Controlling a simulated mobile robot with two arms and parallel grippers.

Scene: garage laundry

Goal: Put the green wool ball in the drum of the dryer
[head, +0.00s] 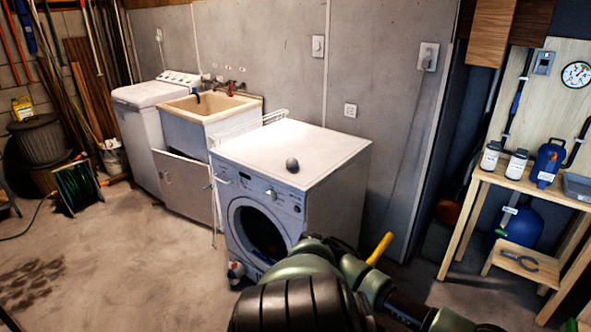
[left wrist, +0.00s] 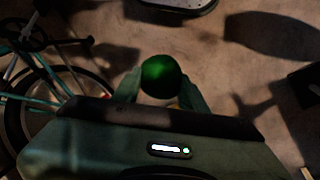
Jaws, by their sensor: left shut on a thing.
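The green wool ball (left wrist: 162,76) is between the fingertips of my left gripper (left wrist: 160,90) in the left wrist view. The gripper is shut on it, with a finger on either side. The dryer (head: 335,190) is the white front-loading machine in the middle of the head view. Its round drum opening (head: 262,236) is dark and faces forward and left; I cannot tell clearly how its door stands. My arm covers the dryer's lower right front. The left gripper and green ball cannot be made out in the head view. My right gripper is not seen.
A dark grey ball (head: 292,165) rests on the dryer top. A sink cabinet (head: 185,187) and white washer (head: 140,125) stand to the left. A wooden workbench (head: 480,178) is at right. The left wrist view shows a bicycle (left wrist: 30,105). Open floor (head: 140,260) lies at front left.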

